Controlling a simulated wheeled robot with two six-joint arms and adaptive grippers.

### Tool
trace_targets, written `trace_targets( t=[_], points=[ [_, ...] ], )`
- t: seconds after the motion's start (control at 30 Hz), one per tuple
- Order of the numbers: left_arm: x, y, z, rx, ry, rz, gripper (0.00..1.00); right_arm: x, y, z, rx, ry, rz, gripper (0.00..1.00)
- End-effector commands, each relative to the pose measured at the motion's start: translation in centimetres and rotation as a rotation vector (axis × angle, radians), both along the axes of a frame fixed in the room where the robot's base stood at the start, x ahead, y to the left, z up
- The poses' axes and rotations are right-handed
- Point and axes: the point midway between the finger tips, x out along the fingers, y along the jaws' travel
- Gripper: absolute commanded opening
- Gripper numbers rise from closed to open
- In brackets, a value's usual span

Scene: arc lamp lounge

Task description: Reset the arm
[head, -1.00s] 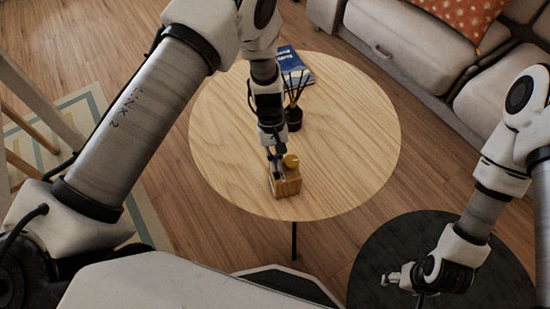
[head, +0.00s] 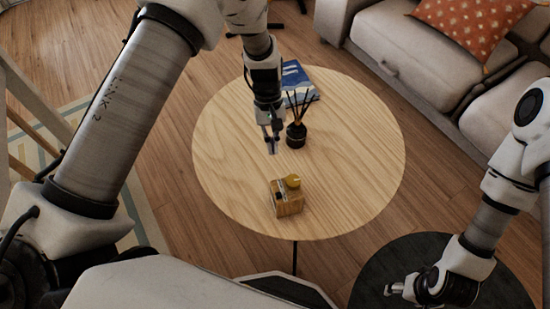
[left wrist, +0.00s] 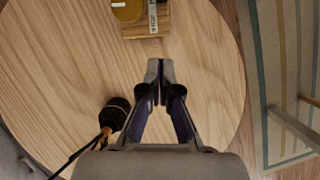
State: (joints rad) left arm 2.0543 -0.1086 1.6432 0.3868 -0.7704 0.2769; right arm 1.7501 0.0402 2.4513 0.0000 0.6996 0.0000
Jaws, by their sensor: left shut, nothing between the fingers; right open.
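My left gripper (head: 271,146) is shut and empty above the round wooden table, beyond a small wooden box (head: 289,205) with a round yellow knob-like piece (head: 292,181) and a dark item on top. In the left wrist view the shut fingertips (left wrist: 160,68) are apart from the box (left wrist: 148,24), which is cut off by the top edge. My right gripper (head: 396,287) is open and empty at the lower right, over a dark round surface.
The round table (head: 350,170) also holds a black reed diffuser (head: 296,136) close to the left gripper and a blue book (head: 298,82) at the back. A grey sofa (head: 425,62) with an orange cushion (head: 470,25) stands at the upper right. The table's right side is clear.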

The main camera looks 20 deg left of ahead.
Motion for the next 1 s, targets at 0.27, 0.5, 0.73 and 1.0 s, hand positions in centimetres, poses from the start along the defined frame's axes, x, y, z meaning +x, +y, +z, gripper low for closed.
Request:
trace_targets(
  t=[0.27, 0.5, 0.73, 1.0],
  points=[
    [0.6, 0.4, 1.6, 0.000, 0.001, 0.002, 0.00, 0.1, 0.0, 0.0, 0.000, -0.002, 0.000, 0.68],
    [0.5, 0.3, 1.6, 0.000, 0.001, 0.001, 0.00, 0.1, 0.0, 0.1, 0.000, -0.002, 0.000, 0.68],
    [0.3, 0.3, 1.7, 0.000, 0.008, 0.002, 0.00, 0.1, 0.0, 0.4, 0.000, -0.001, 0.000, 0.68],
    [-14.1, 3.8, -0.6, 0.037, 0.269, 0.001, 0.00, 0.0, 0.0, 6.8, 0.000, -0.002, 0.000, 0.68]
  ],
)
